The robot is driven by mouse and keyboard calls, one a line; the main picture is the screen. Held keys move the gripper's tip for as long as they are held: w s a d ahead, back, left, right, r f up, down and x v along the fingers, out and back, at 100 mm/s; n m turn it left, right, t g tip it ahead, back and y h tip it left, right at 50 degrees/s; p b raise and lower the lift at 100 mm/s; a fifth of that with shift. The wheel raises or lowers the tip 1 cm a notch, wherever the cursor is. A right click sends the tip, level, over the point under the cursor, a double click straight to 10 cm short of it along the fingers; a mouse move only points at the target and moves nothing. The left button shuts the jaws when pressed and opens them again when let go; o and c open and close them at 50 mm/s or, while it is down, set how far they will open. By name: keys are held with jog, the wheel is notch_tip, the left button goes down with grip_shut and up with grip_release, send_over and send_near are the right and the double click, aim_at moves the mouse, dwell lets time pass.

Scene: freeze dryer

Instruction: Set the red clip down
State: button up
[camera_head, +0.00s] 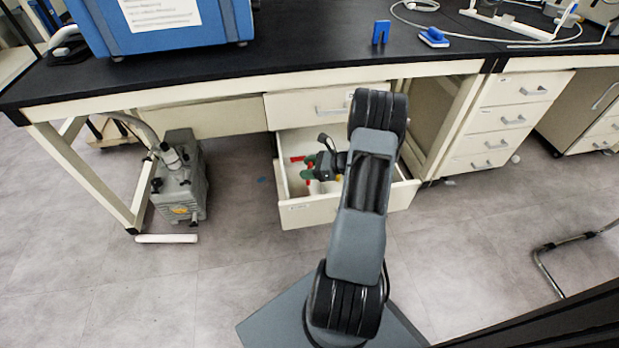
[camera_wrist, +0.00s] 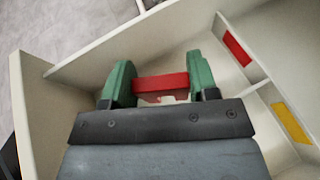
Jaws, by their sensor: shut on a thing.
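The red clip (camera_wrist: 160,83) is between the two green fingers of my gripper (camera_wrist: 160,85) in the wrist view. My gripper is shut on it, inside an open drawer (camera_head: 308,214). In the head view my gripper (camera_head: 316,174) reaches down into the drawer, and red shows by its green fingers. How far the clip is from the drawer floor, or whether it touches, I cannot tell.
Small compartments at the drawer's right side in the wrist view hold a red piece (camera_wrist: 237,49) and a yellow piece (camera_wrist: 291,122). The drawer walls stand close around my gripper. A black bench top (camera_head: 300,62) lies above; a grey pump (camera_head: 181,180) stands on the floor at left.

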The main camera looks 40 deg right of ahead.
jog(key=shift+d+f, duration=0.3)
jog(key=shift+d+f+b, duration=0.2)
jog(key=shift+f+b, duration=0.6)
jog(key=shift+f, duration=0.95)
jog(key=shift+f, duration=0.15)
jog(key=o, duration=0.9)
